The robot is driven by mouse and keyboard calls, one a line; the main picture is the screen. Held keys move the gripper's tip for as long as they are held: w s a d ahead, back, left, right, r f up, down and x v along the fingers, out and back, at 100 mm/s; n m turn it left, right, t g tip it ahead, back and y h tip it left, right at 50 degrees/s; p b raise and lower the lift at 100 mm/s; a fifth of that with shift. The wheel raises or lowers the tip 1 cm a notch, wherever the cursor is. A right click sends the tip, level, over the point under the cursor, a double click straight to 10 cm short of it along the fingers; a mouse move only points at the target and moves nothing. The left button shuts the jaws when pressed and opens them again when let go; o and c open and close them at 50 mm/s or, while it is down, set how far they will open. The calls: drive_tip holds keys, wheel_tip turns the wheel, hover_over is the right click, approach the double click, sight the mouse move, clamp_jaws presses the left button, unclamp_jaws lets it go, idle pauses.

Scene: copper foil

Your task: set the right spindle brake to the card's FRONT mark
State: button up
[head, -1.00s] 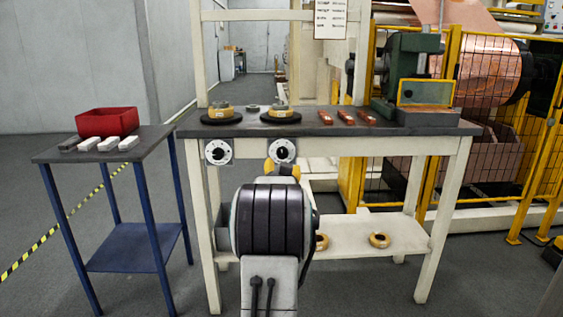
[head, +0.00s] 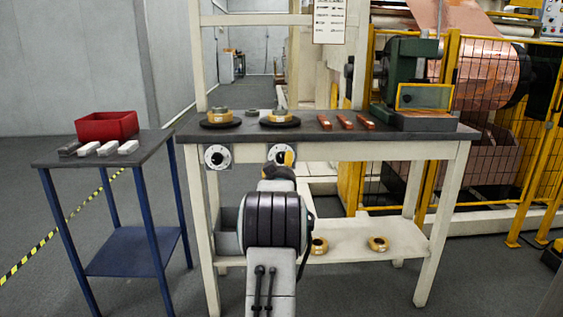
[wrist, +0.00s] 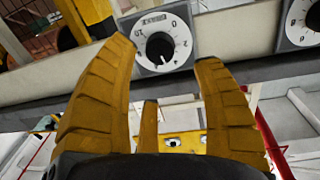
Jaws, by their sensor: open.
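The right spindle brake is a white dial (head: 273,152) with a dark knob on the table's front rail, partly covered by my gripper (head: 283,160) in the head view. In the wrist view this dial (wrist: 162,45) lies just beyond and between the two yellow fingertips of my gripper (wrist: 168,52). The fingers are spread and empty, with no clear contact on the knob. The dial's pointer setting is hard to read. A paper card (head: 330,18) hangs at the top; its print is too small to read.
The left dial (head: 217,157) is nearby on the same rail and shows at the right edge of the wrist view (wrist: 304,20). Two black discs with coils stand on the dark tabletop (head: 290,139). A blue side table (head: 135,262) stands to the left.

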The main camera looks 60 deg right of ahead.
sight(281, 158)
drive_tip(key=shift+b+x, duration=0.3)
drive_tip(key=shift+x, duration=2.55)
drive_tip(key=shift+c, duration=0.5)
drive_tip(key=c, duration=1.1)
drive_tip(key=shift+m, duration=0.3)
drive_tip(key=m, duration=0.3)
drive_tip(key=shift+r+m+b, duration=0.15)
drive_tip(key=shift+m+b, duration=0.4)
drive_tip(key=shift+m, duration=1.35)
